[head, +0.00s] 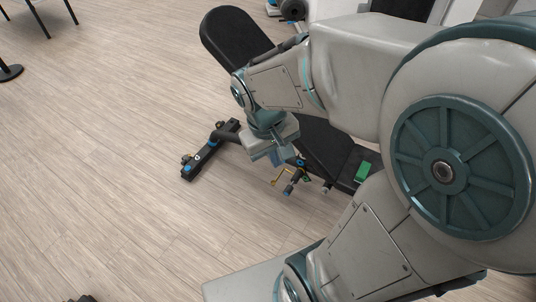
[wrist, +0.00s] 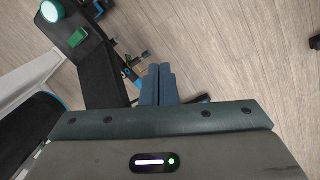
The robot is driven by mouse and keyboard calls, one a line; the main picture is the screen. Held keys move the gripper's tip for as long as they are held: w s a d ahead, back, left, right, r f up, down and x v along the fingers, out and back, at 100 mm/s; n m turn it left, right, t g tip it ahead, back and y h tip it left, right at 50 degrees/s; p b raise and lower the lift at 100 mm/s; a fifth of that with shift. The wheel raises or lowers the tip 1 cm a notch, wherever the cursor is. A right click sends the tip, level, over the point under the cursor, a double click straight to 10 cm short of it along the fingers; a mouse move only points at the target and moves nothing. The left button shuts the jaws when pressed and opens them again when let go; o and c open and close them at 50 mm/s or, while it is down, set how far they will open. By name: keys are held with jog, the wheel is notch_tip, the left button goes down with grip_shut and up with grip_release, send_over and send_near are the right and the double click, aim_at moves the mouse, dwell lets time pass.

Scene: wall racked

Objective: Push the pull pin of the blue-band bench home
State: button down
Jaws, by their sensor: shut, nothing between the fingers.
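The bench has a black raised backrest (head: 235,38) and a black seat (head: 335,150) in the head view. Blue bands show on its floor foot (head: 187,167). Beside the seat's near edge is a cluster of small hardware with a yellow piece (head: 279,178) and a blue-ended rod (head: 289,188); I cannot tell for sure which is the pull pin. My gripper (head: 278,157) points down just above and left of this cluster. In the wrist view its fingers (wrist: 158,70) are shut and empty, beside a small dark knob (wrist: 145,55). Contact cannot be told.
A green block (head: 363,171) lies on the seat; it also shows in the wrist view (wrist: 79,37). My arm hides much of the bench's right side. A dark stand base (head: 8,72) stands at the far left.

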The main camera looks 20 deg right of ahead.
jog(key=w+d+f+n+g+h+b, duration=0.1)
jog(key=w+f+n+g+h+b, duration=0.2)
jog(key=f, duration=0.7)
jog(key=w+d+f+n+h+b, duration=0.1)
jog(key=w+d+f+h+b, duration=0.2)
jog(key=f, duration=0.6)
jog(key=n+t+h+b, duration=0.6)
jog(key=n+t+b, duration=0.8)
jog(key=n+b, duration=0.45)
send_near(286, 193)
jog(key=shift+n, duration=0.85)
jog(key=x, duration=0.2)
jog(key=b+x, duration=0.1)
jog(key=x, duration=0.2)
jog(key=shift+w+d+f+b, duration=0.2)
jog(key=shift+f+b, duration=0.1)
jog(key=shift+b, duration=0.1)
jog(key=shift+w+d+r, duration=0.1)
jog(key=shift+w+d, duration=0.3)
jog(key=shift+d, duration=0.05)
